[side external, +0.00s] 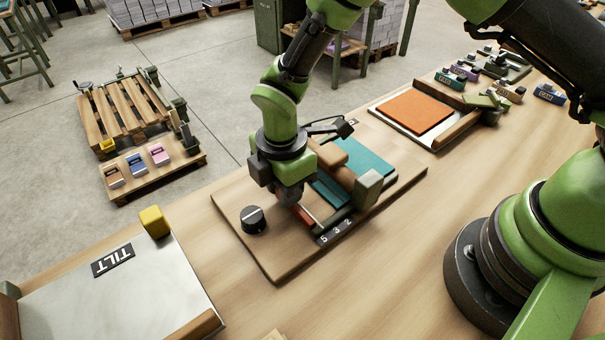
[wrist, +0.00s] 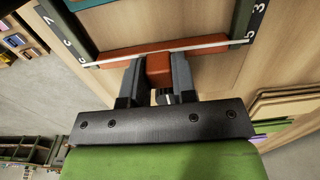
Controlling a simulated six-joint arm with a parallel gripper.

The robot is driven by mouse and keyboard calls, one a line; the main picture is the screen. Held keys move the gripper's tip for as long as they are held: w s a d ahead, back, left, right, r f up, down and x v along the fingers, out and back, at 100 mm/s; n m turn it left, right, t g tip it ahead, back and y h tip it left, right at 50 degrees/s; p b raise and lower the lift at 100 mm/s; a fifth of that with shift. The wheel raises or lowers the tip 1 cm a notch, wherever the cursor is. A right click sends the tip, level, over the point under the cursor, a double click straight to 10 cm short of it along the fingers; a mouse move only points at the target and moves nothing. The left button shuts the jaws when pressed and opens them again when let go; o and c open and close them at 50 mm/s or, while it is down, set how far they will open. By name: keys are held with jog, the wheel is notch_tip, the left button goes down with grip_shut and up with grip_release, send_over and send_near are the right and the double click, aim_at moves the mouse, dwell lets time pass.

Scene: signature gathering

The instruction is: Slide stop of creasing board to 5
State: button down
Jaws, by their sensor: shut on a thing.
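The creasing board (side external: 279,262) lies on the table. Its stop is a red-orange bar (side external: 303,216) with a white line, spanning between two dark scale rails. In the wrist view the white line's right end lies close beside the 5 on the right rail (wrist: 247,28); exact alignment is hard to tell. My gripper (wrist: 157,80) is shut on the stop's red block (wrist: 158,67), one finger on each side. In the side view my wrist partly hides the stop.
A black knob (side external: 253,219) stands on the board left of my gripper. A teal sheet (side external: 365,160) lies at the board's far right. A metal plate marked TILT (side external: 120,290) is at lower left. An orange pad (side external: 415,112) lies at upper right. Bare table lies in front.

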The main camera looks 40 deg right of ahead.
jog(key=shift+a, duration=0.6)
jog(key=c, duration=0.9)
grip_release()
notch_tip(320, 180, up, 10)
jog(key=shift+f, duration=0.15)
